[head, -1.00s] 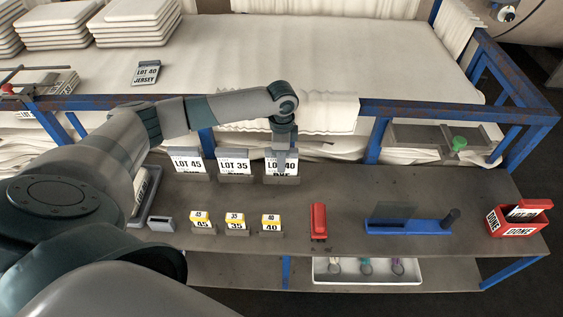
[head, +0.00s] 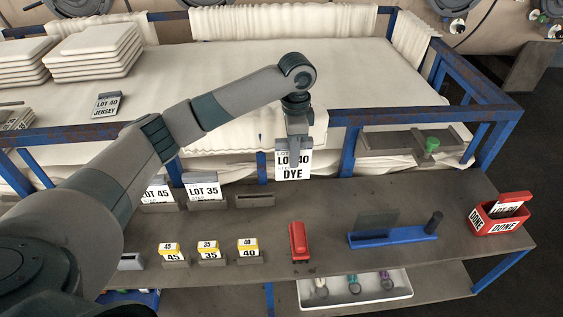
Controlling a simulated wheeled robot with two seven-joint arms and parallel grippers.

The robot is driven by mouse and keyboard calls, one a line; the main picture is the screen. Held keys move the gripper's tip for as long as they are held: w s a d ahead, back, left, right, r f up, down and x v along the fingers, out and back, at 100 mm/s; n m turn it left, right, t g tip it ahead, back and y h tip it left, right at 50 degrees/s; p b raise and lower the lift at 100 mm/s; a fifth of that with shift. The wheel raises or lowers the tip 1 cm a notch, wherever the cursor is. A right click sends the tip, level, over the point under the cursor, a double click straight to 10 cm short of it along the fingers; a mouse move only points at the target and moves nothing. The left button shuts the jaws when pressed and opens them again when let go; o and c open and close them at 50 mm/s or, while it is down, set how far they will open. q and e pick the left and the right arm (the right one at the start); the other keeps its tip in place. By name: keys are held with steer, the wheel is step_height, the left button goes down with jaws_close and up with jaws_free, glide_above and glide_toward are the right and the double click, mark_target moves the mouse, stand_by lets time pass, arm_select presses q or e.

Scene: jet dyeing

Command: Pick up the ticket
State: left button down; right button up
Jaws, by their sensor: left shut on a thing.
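My left gripper (head: 292,150) is shut on a white ticket (head: 293,165) marked LOT 40 DYE. It holds the ticket upright in the air, above and behind the grey shelf. The gripper fingers cover part of the ticket's top line. An empty grey holder (head: 255,200) stands on the shelf below and to the left of the ticket. The LOT 35 ticket (head: 204,188) and the LOT 45 ticket (head: 157,192) stand in holders left of it; my arm partly hides the LOT 45 one. My right gripper is not in view.
Small yellow-topped cards 45, 35 and 40 (head: 248,246) stand along the shelf's front. A red object (head: 299,241), a blue stand (head: 392,238) and a red DONE box (head: 501,217) are to the right. A blue rail (head: 400,115) runs behind. A LOT 40 JERSEY card (head: 107,104) lies on the cloth.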

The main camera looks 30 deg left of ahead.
arm_select(q)
steer(key=shift+w+d+r, duration=0.1)
steer(key=shift+w+d, duration=0.05)
stand_by(0.8)
steer(key=s+d+n+b, duration=0.1)
steer(key=s+d+n, duration=0.1)
steer(key=s+n, duration=0.4)
steer(key=s+d+n+b, duration=0.1)
steer(key=s+d+n, duration=0.2)
steer(key=s, duration=1)
steer(key=shift+d+r+n, duration=0.25)
steer(key=shift+r+n, duration=0.15)
steer(key=shift+n, duration=1)
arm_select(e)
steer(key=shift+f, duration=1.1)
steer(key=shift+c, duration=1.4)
